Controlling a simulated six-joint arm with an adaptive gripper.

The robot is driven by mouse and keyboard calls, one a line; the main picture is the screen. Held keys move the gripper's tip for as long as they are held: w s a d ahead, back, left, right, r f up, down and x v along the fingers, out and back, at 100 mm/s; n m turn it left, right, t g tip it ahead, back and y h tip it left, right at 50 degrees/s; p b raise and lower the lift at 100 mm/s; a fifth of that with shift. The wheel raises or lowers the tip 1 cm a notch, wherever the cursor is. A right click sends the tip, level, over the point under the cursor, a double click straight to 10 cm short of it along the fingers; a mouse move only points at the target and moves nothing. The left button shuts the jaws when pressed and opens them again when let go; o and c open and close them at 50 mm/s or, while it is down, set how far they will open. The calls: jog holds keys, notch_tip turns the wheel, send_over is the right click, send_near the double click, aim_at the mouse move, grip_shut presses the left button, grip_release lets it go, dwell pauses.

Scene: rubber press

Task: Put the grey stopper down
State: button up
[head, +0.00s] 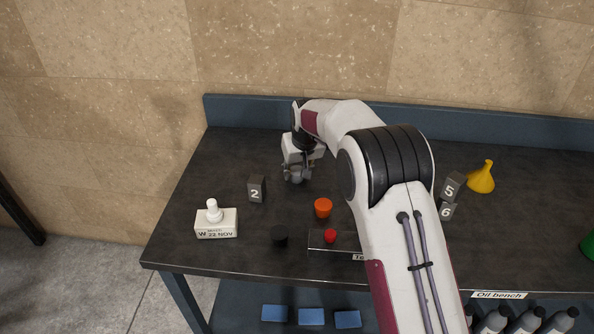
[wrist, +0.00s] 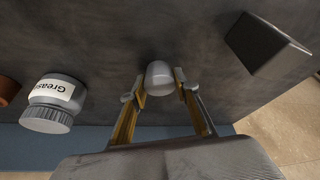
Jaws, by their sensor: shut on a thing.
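The grey stopper (wrist: 160,74), light and rounded, is between the two fingertips of my gripper (wrist: 161,87) in the wrist view. The fingers are shut on it from both sides. In the head view my gripper (head: 296,178) is low over the back left of the dark bench, behind and to the right of the block marked 2 (head: 257,190).
A grease jar (wrist: 52,102) stands left of my gripper in the wrist view, and a dark block (wrist: 264,44) right. In the head view an orange piece (head: 323,207), a black piece (head: 279,234) and a white labelled block (head: 216,224) stand nearer the front. Bare bench (head: 222,170) lies left.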

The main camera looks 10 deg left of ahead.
jog(key=shift+f, duration=0.1)
jog(key=o, duration=1.1)
jog(key=v, duration=1.2)
dwell(0.3)
